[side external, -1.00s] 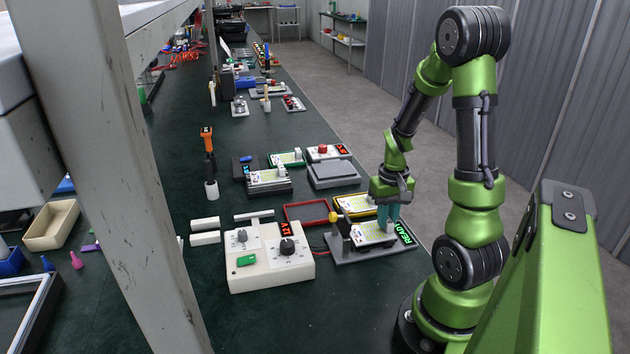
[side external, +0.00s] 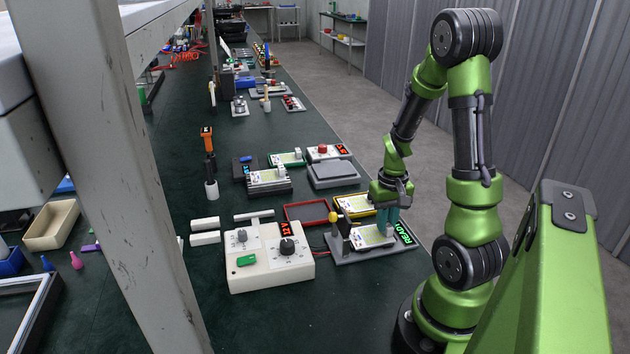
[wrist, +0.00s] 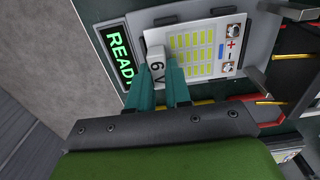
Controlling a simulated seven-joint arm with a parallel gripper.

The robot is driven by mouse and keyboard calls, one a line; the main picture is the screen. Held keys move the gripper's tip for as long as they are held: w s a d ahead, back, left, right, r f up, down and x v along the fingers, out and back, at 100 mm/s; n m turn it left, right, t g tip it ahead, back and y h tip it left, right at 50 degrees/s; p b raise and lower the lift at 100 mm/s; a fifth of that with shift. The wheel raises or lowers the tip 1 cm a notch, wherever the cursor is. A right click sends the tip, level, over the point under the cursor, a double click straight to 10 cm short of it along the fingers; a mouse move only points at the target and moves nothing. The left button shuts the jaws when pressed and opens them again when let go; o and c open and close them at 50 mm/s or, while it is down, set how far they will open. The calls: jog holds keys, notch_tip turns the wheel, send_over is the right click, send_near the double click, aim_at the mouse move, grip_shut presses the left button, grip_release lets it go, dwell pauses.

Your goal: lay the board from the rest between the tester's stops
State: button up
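The white board (side external: 371,238) with yellow cells is at the grey tester (side external: 345,258), beside its lit green READY display (side external: 404,232). Which holder is the rest is unclear.
A cream control box (side external: 270,262) with knobs stands left of the tester. A red frame (side external: 306,212) and a yellow-edged board (side external: 356,205) lie behind it. A grey plate (side external: 333,174) and a finned block (side external: 268,185) are farther back.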

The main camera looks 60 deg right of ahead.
jog(key=o, duration=0.5)
jog(key=shift+r, duration=0.1)
notch_tip(320, 180, up, 16)
jog(key=w+a+r+n+t, duration=0.1)
jog(key=a+t, duration=0.1)
jog(key=a, duration=0.6)
jog(key=w+a+r+n+t+y, duration=0.1)
jog(key=w+a+r+n+t, duration=0.1)
jog(key=a, duration=0.6)
jog(key=w+a+r+n+t+y, duration=0.1)
jog(key=a+r+n+t, duration=0.1)
jog(key=a, duration=0.7)
jog(key=shift+w+r+t, duration=0.15)
jog(key=shift+r+t, duration=0.05)
jog(key=shift+t, duration=0.4)
